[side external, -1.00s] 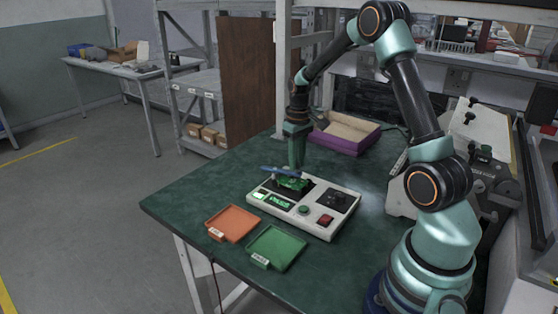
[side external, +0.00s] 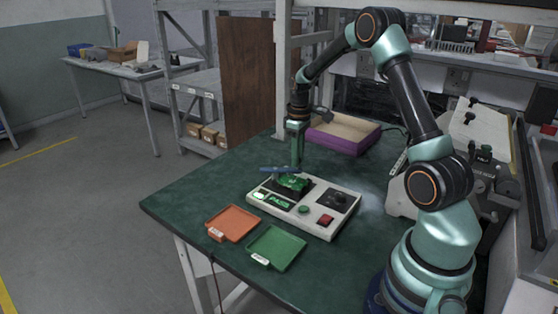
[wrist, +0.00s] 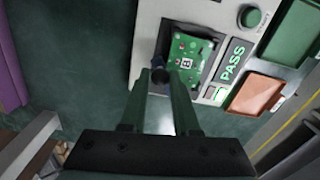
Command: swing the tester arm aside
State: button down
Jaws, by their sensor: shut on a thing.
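The tester (side external: 325,215) is a pale box on the green table, with a display (side external: 280,201) reading PASS; the display also shows in the wrist view (wrist: 232,64). A green circuit board (side external: 293,183) sits in its dark recess and shows in the wrist view (wrist: 190,55). The tester arm is a blue bar (side external: 277,169) at the recess's far edge; its dark blue end (wrist: 159,73) shows beside the board in the wrist view. My gripper (side external: 296,165) points down and is shut on this arm. The fingertips hide part of it.
An orange tray (side external: 233,223) and a green tray (side external: 277,248) lie in front of the tester. A purple box (side external: 345,134) stands behind it, near a shelf post. The table's left side is clear.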

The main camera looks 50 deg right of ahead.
jog(key=shift+w+d, duration=0.1)
jog(key=shift+w+d+n, duration=0.25)
jog(key=shift+n, duration=0.45)
jog(key=shift+w+d+n, duration=0.2)
jog(key=shift+w+n, duration=0.05)
jog(key=shift+n, duration=0.45)
jog(key=shift+w+d+n, duration=0.4)
jog(key=shift+w+n, duration=0.2)
jog(key=shift+n, duration=0.6)
jog(key=shift+w, duration=0.1)
